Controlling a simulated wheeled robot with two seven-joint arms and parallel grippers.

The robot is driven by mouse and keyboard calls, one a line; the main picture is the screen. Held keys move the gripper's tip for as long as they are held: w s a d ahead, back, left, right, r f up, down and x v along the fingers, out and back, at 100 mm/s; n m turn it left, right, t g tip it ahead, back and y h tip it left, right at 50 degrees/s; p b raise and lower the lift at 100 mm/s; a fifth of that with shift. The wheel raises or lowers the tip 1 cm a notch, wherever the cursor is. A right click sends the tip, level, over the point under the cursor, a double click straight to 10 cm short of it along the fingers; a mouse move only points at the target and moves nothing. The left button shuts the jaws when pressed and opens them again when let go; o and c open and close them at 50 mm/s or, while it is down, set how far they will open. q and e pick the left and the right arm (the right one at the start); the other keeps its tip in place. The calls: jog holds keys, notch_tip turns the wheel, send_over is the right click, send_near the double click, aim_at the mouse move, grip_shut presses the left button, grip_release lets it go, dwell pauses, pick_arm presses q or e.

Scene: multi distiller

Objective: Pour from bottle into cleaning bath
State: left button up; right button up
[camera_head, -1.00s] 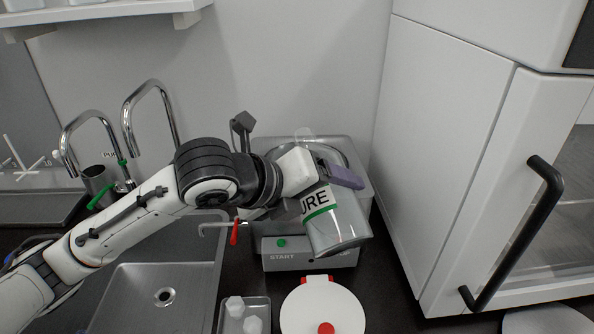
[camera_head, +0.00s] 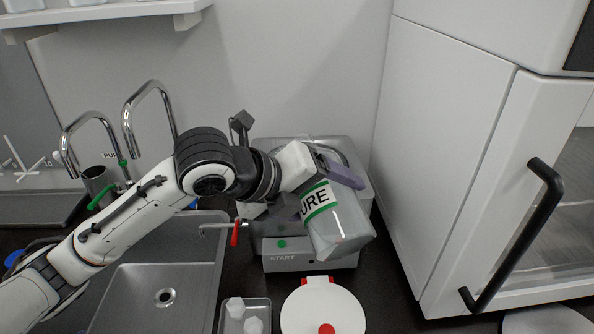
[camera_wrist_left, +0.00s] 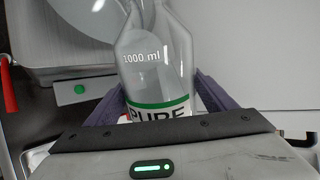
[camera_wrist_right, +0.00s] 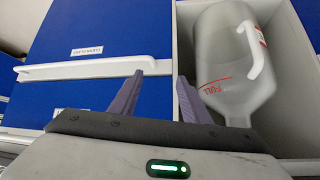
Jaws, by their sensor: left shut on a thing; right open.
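My left gripper (camera_head: 325,168) is shut on a clear bottle (camera_head: 341,222) with a green-banded label reading "PURE". The bottle is tilted, its base toward the camera and its neck away, over the cleaning bath (camera_head: 310,258), a grey metal box with a green START button. The arm and bottle hide much of the bath's basin. In the left wrist view the bottle (camera_wrist_left: 155,60) sits between the purple fingers, marked 1000 ml; its mouth is cut off at the top. My right gripper (camera_wrist_right: 160,98) is open and empty, in the right wrist view only.
A white round lid (camera_head: 322,308) with red parts lies in front of the bath. A small tray (camera_head: 262,306) and a sink (camera_head: 165,272) are left. A white cabinet (camera_head: 450,130) stands close right. The right wrist view shows blue drawers (camera_wrist_right: 110,30) and a large jug (camera_wrist_right: 228,75).

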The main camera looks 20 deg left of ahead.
aim_at(325, 180)
pick_arm(q)
jog(key=shift+d+r, duration=0.1)
jog(key=shift+r, duration=0.25)
jog(key=shift+w+a+r+n+g+h, duration=0.2)
jog(key=shift+w+a+n+g+h, duration=0.15)
jog(key=shift+n+g, duration=0.2)
dwell(0.8)
jog(key=shift+r+n+g+h, duration=0.25)
jog(key=shift+n+g+h, duration=0.1)
jog(key=shift+g+h, duration=0.15)
dwell(1.1)
jog(key=shift+w+a+r+n+g+h, duration=0.1)
jog(key=shift+r+n+g+h, duration=0.25)
jog(key=shift+r, duration=0.3)
dwell(4.0)
